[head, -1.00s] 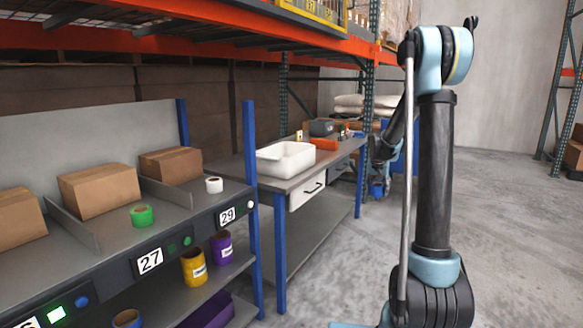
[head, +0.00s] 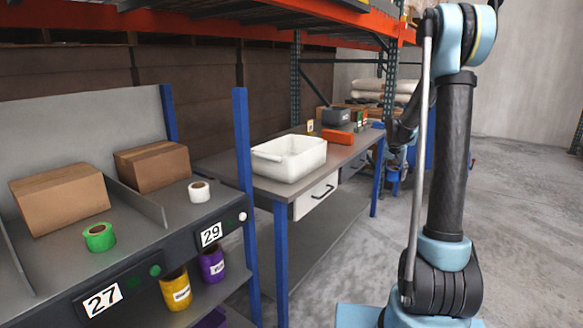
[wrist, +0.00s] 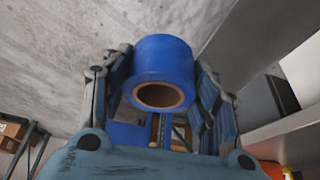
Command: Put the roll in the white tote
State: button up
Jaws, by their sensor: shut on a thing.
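My gripper (wrist: 162,72) is shut on a blue roll (wrist: 160,64), a finger on each side, with its brown cardboard core facing the wrist camera. In the head view my gripper is small and partly hidden behind my arm, beyond the workbench's right side. The white tote (head: 290,172), open-topped, stands on the grey workbench (head: 222,167) in the middle of the head view. The held roll is away from the tote, to its right in the picture.
The near shelf holds a green roll (head: 99,237), a white roll (head: 199,191) and cardboard boxes (head: 60,199); yellow (head: 175,290) and purple (head: 212,265) rolls sit below. Blue posts (head: 243,180) stand before the bench. An orange item (head: 338,137) lies behind the tote. Floor at right is clear.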

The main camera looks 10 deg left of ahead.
jog(key=shift+w+d, duration=0.15)
jog(key=shift+w, duration=0.1)
